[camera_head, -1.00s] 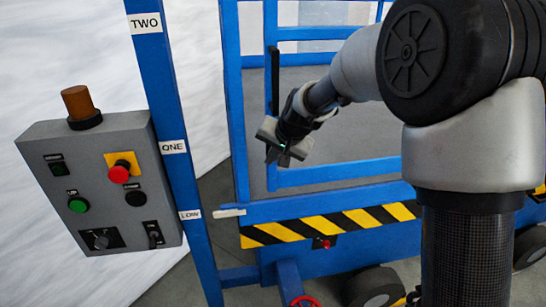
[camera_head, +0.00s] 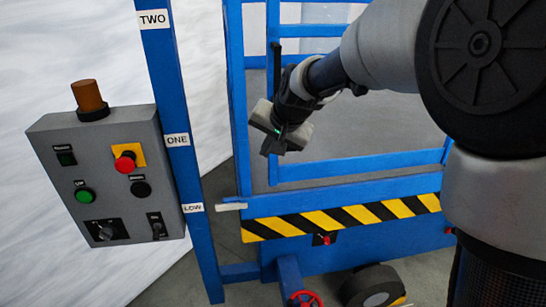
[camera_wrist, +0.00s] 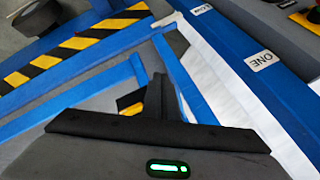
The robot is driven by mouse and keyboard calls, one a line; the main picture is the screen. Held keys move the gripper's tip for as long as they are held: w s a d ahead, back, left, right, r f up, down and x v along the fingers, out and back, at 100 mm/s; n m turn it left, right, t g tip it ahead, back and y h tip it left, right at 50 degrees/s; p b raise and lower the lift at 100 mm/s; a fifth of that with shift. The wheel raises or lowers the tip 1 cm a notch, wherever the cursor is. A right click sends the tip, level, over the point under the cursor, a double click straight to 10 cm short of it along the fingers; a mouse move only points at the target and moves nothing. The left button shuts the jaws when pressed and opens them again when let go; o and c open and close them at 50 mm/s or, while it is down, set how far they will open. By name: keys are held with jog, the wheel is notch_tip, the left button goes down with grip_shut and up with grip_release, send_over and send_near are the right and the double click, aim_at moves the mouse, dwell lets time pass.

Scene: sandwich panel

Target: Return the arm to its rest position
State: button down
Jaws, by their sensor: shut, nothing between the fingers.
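My gripper (camera_head: 270,147) hangs at the end of my arm in the upper middle of the head view, in front of the blue frame. Its fingers are shut with nothing between them. In the wrist view my gripper (camera_wrist: 156,88) shows its fingers together above the dark gripper body, with a green light on it. My arm reaches in from the right side of the head view, bent, with its large dark joint at the upper right. The gripper is apart from the blue post and the control box.
A grey control box (camera_head: 110,178) with buttons and an orange lamp (camera_head: 88,96) stands left of a blue post (camera_head: 180,165) labelled TWO, ONE and LOW. A blue railed platform with a striped edge (camera_head: 340,217) lies behind and below my gripper. A wheel (camera_head: 375,288) shows below.

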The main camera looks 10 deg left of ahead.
jog(key=s+d+r+n+h, duration=0.1)
jog(key=s+d+r, duration=0.2)
jog(key=s+d, duration=0.3)
jog(key=s+d+r+h, duration=0.1)
jog(key=s+d+r, duration=0.3)
jog(key=s+d, duration=0.25)
jog(key=s+d+f+h, duration=0.1)
jog(key=s+d, duration=0.4)
jog(key=s, duration=0.3)
jog(key=s+d+f+n+h, duration=0.1)
jog(key=s+d+f, duration=0.1)
jog(key=s+d, duration=0.3)
jog(key=s, duration=0.3)
jog(key=shift+s+d+f, duration=0.25)
jog(key=shift+s+d, duration=0.05)
jog(key=shift+d, duration=0.05)
jog(key=shift+w+r, duration=0.1)
jog(key=shift+w, duration=0.05)
